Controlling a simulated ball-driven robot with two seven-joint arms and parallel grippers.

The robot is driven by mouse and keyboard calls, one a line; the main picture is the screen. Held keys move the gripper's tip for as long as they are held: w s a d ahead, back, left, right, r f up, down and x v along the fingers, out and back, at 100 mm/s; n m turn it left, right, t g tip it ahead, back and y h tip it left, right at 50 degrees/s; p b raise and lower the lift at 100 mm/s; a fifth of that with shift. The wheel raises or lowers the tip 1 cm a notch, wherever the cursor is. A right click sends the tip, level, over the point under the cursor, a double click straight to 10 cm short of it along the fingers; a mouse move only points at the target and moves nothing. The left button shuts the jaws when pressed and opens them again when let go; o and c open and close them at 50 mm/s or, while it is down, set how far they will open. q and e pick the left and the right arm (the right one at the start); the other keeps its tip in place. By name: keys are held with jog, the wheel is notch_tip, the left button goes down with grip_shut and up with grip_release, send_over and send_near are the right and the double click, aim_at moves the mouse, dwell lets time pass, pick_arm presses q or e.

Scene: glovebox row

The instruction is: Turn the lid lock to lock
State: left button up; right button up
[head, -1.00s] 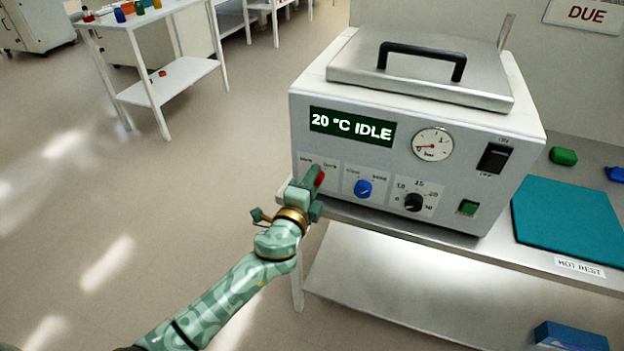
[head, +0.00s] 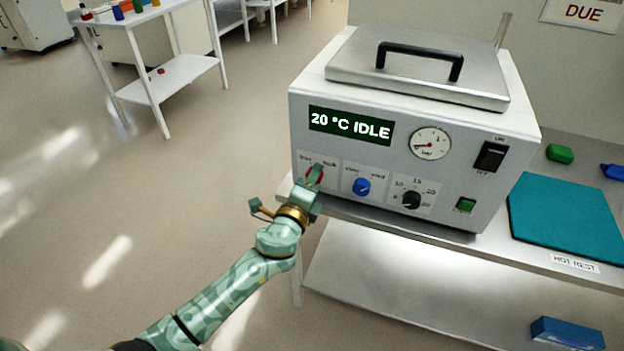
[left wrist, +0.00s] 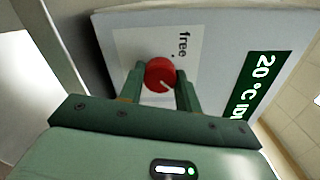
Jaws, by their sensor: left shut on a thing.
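The lid lock is a red round knob (head: 315,174) at the left end of the front panel of a white box-shaped unit (head: 400,190). My left gripper (head: 310,182) is at the knob, and its fingers hide part of it in the head view. In the left wrist view the two fingers (left wrist: 160,85) are shut on the red knob (left wrist: 158,70), one on each side. The knob's white mark points down and right there, away from the "free" label (left wrist: 182,42). The "lock" label (head: 329,163) shows small in the head view. My right gripper is not in view.
A blue knob (head: 361,187) and a black dial (head: 411,200) sit right of the lock. The display (head: 350,126) reads "20 °C IDLE". The metal lid (head: 420,75) with its black handle is down. A teal mat (head: 570,220) lies on the bench at right.

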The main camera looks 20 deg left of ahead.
pick_arm(q)
jog(key=o, duration=1)
jog(key=shift+d+f, duration=0.1)
jog(key=shift+c, duration=0.2)
jog(key=s, duration=1.6)
jog(key=shift+s+a+p, duration=0.2)
jog(key=shift+a+p, duration=0.1)
jog(key=shift+p, duration=0.05)
